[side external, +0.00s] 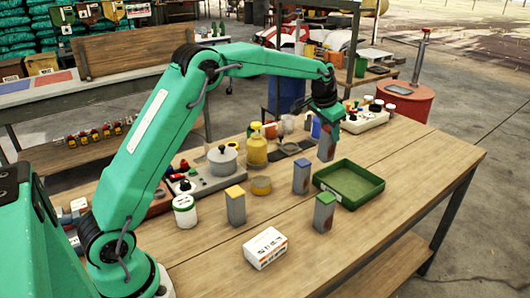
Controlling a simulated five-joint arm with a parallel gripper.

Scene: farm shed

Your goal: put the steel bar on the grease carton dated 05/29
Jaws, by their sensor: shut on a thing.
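My gripper (326,118) is shut on a grey upright bar (326,147) with reddish-brown marks, behind the left end of the green tray. I cannot tell whether its lower end touches the table. Three similar grey bars stand upright: one with a yellow top (235,207), one with a blue top (301,176) and one with a green top (324,212). A white carton (265,247) with dark print and an orange band lies at the front of the table, away from my gripper. Its printed date is too small to read surely.
A green tray (368,196) lies right of the bars. The table's right front is clear.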

